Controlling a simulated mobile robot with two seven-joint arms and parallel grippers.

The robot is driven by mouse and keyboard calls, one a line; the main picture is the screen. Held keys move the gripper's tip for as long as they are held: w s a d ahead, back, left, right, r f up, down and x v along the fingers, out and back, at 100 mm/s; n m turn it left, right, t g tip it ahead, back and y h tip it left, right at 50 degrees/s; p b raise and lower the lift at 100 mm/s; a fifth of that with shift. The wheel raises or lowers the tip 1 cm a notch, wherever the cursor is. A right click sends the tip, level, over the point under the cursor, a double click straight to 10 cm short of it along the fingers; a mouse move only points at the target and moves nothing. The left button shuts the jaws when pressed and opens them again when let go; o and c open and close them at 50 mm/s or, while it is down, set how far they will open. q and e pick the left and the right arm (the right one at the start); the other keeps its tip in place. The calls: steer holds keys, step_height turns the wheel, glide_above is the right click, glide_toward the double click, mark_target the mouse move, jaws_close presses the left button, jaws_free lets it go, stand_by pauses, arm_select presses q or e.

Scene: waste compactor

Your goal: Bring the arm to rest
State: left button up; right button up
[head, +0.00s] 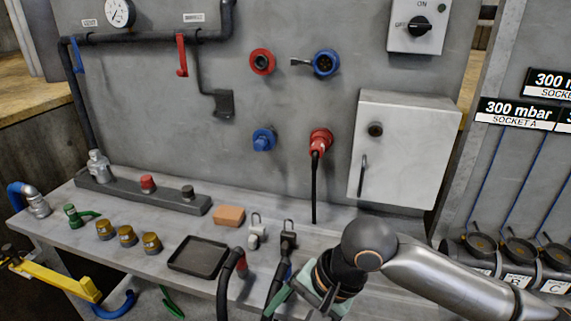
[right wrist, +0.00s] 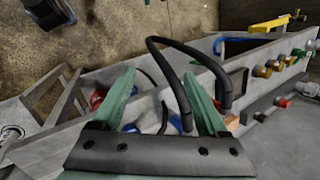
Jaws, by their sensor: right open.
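My right arm comes in from the right in the head view, over the front of the grey bench (head: 215,225). My right gripper (head: 298,303) has green fingers and points down toward the bench's front edge. In the right wrist view its two fingers (right wrist: 160,85) stand wide apart. No object is clearly held between them. A black hose and blue and red parts show beyond and between the fingers; I cannot tell their exact distance. My left gripper is not in view.
Close to the gripper are a black hose (head: 224,290), a grey latch fitting (head: 256,232) and a dark latch fitting (head: 288,240). A black tray (head: 199,257) and orange block (head: 229,215) lie left. A red plug (head: 320,140) hangs its cable beside a white cabinet (head: 405,150).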

steer(key=w+a+f+n+t+y, duration=0.2)
steer(key=a+f+t+y, duration=0.1)
steer(key=a+f+y, duration=0.15)
steer(key=d+f+n+t+h+p, duration=0.1)
steer(key=d+f+t, duration=0.35)
steer(key=f, duration=0.35)
steer(key=s+d+f+n+h, duration=0.2)
steer(key=s+d+f+h, duration=0.1)
steer(key=s+d+f, duration=0.3)
steer(key=s+d+f+n+t+h, duration=0.1)
steer(key=s+d+f+n+h, duration=0.2)
steer(key=s+d+f, duration=0.3)
steer(key=d+f+p, duration=0.1)
steer(key=d, duration=0.3)
steer(key=shift+n, duration=0.3)
